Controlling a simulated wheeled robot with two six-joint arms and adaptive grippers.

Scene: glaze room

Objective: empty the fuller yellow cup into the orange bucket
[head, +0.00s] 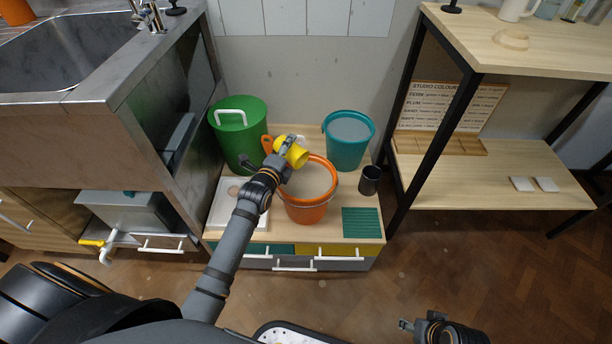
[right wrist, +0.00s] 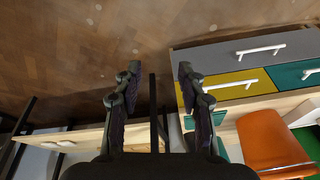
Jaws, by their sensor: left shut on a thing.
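My left gripper (head: 281,160) is shut on a yellow cup (head: 291,151). It holds the cup tilted, above the back left part of the orange bucket (head: 306,209). The bucket stands upright on the low cabinet, and a greyish surface shows inside it. The cup's contents cannot be made out, and no stream from it can be seen. The bucket's side also shows in the right wrist view (right wrist: 268,140). My right gripper (head: 408,325) is low, far from the bucket; in its wrist view its fingers (right wrist: 158,75) are apart with nothing between them. No second yellow cup is clearly visible.
A green bin (head: 237,133) and a teal bucket (head: 347,142) stand behind the orange bucket. A dark cup (head: 370,180) and a green ribbed mat (head: 361,223) are to its right. A steel sink unit (head: 150,100) is left, a black-framed shelf (head: 500,185) right.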

